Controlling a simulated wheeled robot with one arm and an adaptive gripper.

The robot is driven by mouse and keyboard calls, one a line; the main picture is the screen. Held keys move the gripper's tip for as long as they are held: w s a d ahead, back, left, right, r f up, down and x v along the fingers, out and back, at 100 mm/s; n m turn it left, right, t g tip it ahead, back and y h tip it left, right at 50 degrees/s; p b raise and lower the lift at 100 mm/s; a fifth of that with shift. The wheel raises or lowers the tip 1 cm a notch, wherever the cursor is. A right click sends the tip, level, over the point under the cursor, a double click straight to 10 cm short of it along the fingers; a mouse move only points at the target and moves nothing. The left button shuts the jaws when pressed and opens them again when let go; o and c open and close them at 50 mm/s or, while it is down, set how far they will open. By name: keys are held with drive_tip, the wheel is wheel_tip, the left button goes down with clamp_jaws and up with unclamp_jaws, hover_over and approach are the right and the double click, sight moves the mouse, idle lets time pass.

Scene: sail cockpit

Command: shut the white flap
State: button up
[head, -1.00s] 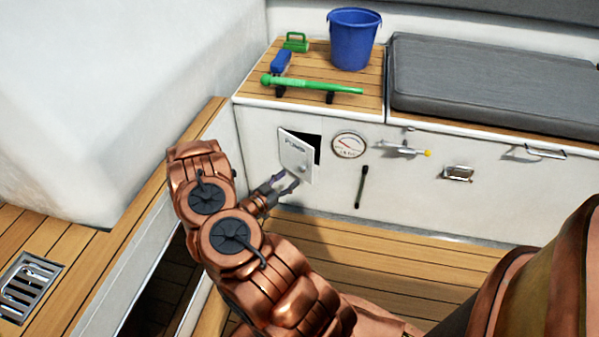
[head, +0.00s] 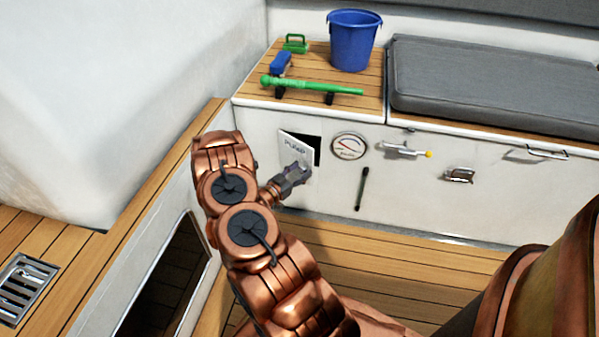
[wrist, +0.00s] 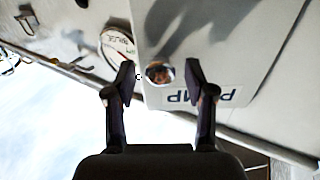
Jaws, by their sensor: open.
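The white flap (head: 290,147), lettered PUMP, stands partly open on the white locker front, with a dark opening showing at its right. In the wrist view the flap (wrist: 215,60) is close, with its round shiny knob (wrist: 159,72) between the fingertips and a little beyond them. My gripper (head: 300,168) is in front of the flap and covers its lower right part and its knob in the head view. In the wrist view my gripper (wrist: 158,80) has its two dark fingers apart, one on each side of the knob. I cannot tell whether they touch it.
A round gauge (head: 349,147) sits just right of the flap, with a black handle (head: 361,188) below it. A yellow-tipped lever (head: 405,150) and a latch (head: 459,175) lie further right. A blue bucket (head: 353,42) and a green bar (head: 312,86) are on the locker top.

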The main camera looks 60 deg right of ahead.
drive_tip(key=shift+c, duration=0.2)
clamp_jaws()
drive_tip(key=shift+d, duration=0.1)
idle(0.4)
